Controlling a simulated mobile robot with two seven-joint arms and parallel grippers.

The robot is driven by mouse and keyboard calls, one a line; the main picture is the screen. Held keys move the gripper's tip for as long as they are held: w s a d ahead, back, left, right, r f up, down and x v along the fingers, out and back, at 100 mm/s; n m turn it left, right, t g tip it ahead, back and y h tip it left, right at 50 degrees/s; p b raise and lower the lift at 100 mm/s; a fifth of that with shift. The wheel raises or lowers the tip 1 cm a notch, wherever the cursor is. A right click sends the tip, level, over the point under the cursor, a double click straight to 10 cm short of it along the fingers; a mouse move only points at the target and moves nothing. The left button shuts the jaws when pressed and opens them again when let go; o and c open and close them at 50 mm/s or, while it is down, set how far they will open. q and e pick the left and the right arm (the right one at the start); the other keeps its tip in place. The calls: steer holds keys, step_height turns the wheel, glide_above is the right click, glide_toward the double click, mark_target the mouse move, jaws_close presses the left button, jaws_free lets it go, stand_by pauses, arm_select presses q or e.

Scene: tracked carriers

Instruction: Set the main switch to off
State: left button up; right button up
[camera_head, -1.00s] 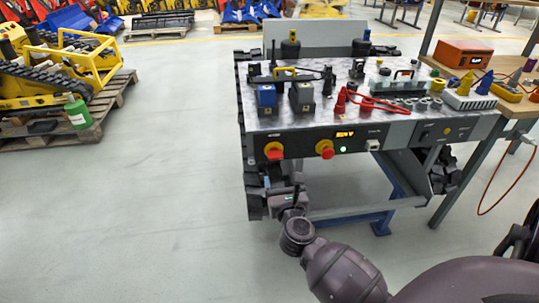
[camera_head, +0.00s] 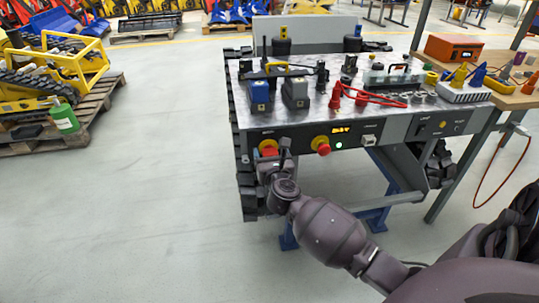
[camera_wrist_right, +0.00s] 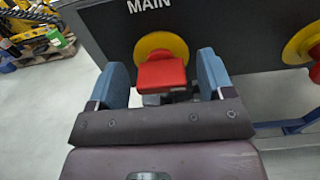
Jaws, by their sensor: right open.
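The main switch is a red handle on a yellow disc, on the dark front panel of the cart. In the wrist view its red handle (camera_wrist_right: 162,72) is under the word MAIN; in the head view the switch (camera_head: 268,150) is partly hidden by my right gripper. My right gripper (camera_head: 274,163) is open in front of it. In the wrist view the blue-grey fingers of the gripper (camera_wrist_right: 161,64) stand on both sides of the handle, with visible gaps. I cannot tell the switch's setting. My left gripper is not in view.
A second red and yellow switch (camera_head: 320,144) is to the right on the same panel, beside a lit display (camera_head: 341,130) and a green light (camera_head: 338,145). Blue and grey blocks and red cables (camera_head: 372,97) lie on the cart top.

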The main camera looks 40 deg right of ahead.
steer(key=c, duration=0.9)
